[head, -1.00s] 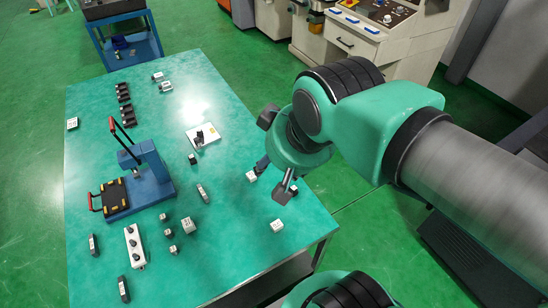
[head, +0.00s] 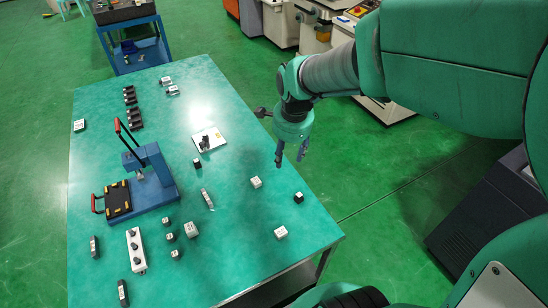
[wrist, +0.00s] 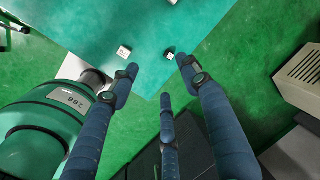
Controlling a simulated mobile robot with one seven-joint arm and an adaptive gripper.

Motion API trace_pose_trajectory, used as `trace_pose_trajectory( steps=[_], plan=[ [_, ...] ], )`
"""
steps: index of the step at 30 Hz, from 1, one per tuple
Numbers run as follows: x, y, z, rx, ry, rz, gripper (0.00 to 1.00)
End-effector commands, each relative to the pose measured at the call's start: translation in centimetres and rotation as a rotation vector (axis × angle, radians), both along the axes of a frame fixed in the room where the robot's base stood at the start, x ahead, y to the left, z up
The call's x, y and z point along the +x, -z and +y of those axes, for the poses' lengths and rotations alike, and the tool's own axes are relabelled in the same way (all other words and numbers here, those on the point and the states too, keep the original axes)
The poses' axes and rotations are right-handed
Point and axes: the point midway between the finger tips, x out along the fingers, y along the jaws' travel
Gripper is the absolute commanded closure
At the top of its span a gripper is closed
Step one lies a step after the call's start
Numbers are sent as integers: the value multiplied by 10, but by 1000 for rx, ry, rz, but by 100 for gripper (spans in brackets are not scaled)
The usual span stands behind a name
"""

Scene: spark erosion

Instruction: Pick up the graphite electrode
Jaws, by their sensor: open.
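A small black block with a pale top (head: 298,197) stands near the table's right edge; it looks like a graphite electrode, but I cannot be sure. It also shows in the wrist view (wrist: 169,54), just beyond the fingertips. Similar small dark blocks with pale tops stand elsewhere, one near the middle (head: 197,163). My gripper (head: 290,158) is open and empty, fingers pointing down, above the table's right edge and apart from the blocks. In the wrist view its spread fingers (wrist: 156,68) have nothing between them.
White blocks (head: 255,182) (head: 281,232) stand near the black block on the green table (head: 240,262). A blue press (head: 150,172), a white plate with a dark piece (head: 209,140) and a row of dark parts (head: 131,108) lie further left. Table around the black block is mostly clear.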

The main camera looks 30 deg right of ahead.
Motion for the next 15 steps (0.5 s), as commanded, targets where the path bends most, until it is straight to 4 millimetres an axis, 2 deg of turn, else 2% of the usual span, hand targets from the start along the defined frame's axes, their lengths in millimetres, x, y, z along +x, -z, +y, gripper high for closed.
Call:
trace_pose_trajectory(
  steps=[1, 6, 15],
  plan=[
    [6, 18, -9, 18, 88, 18, 53],
    [22, 69, -36, 73, 408, 59, 53],
    [34, 160, -78, 134, 921, 123, 53]
  ],
)
